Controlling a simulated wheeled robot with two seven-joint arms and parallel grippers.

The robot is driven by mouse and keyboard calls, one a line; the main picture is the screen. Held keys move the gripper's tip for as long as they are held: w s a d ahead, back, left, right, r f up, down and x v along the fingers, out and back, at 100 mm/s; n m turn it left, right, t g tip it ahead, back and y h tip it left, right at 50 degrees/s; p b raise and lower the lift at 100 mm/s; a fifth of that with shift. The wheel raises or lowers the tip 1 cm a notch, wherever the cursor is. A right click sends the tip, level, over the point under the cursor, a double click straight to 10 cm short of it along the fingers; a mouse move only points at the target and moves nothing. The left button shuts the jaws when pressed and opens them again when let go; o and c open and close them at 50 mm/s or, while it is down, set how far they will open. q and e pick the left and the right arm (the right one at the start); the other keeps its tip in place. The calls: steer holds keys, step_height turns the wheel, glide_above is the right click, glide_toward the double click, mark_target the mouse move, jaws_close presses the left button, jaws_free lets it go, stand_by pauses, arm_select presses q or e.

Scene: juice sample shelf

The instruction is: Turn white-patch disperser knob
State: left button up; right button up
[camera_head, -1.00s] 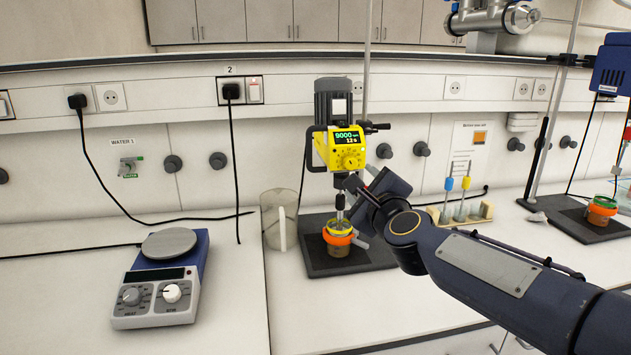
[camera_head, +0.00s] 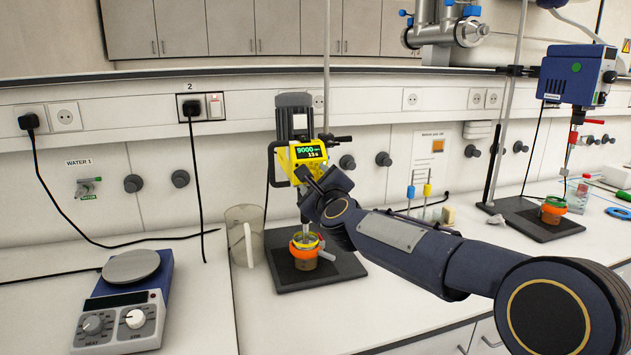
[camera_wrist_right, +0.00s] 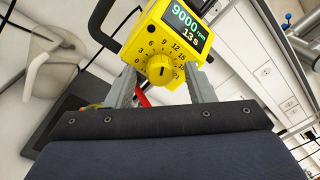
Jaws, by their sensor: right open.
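The disperser with the white patch (camera_head: 299,121) has a grey motor above a yellow control head (camera_head: 287,160); its display reads 9000 rpm and 13 s. In the right wrist view its round yellow knob (camera_wrist_right: 160,69) sits on a numbered dial. My right gripper (camera_head: 307,177) is in front of the lower control head and hides the knob in the head view. In the right wrist view my right gripper (camera_wrist_right: 162,82) is open, with its fingers apart, one on each side of the knob. I cannot tell whether they touch it. My left gripper is out of view.
An orange-ringed cup (camera_head: 304,255) stands under the disperser on a dark base plate (camera_head: 345,267). A clear jug (camera_head: 240,235) is just left of it. A hotplate (camera_head: 125,305) stands at the left. A blue disperser (camera_head: 572,75) hangs on a stand at the right.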

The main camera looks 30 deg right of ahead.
steer(key=c, duration=1)
steer(key=n, duration=0.4)
steer(key=shift+n, duration=0.4)
steer(key=n, duration=0.4)
steer(key=shift+n, duration=0.4)
steer(key=n, duration=0.4)
steer(key=shift+n+y, duration=0.3)
steer(key=shift+f+n+p, duration=0.1)
steer(key=shift+n+p, duration=0.25)
steer(key=shift+n, duration=1.65)
steer(key=shift+n+t, duration=0.3)
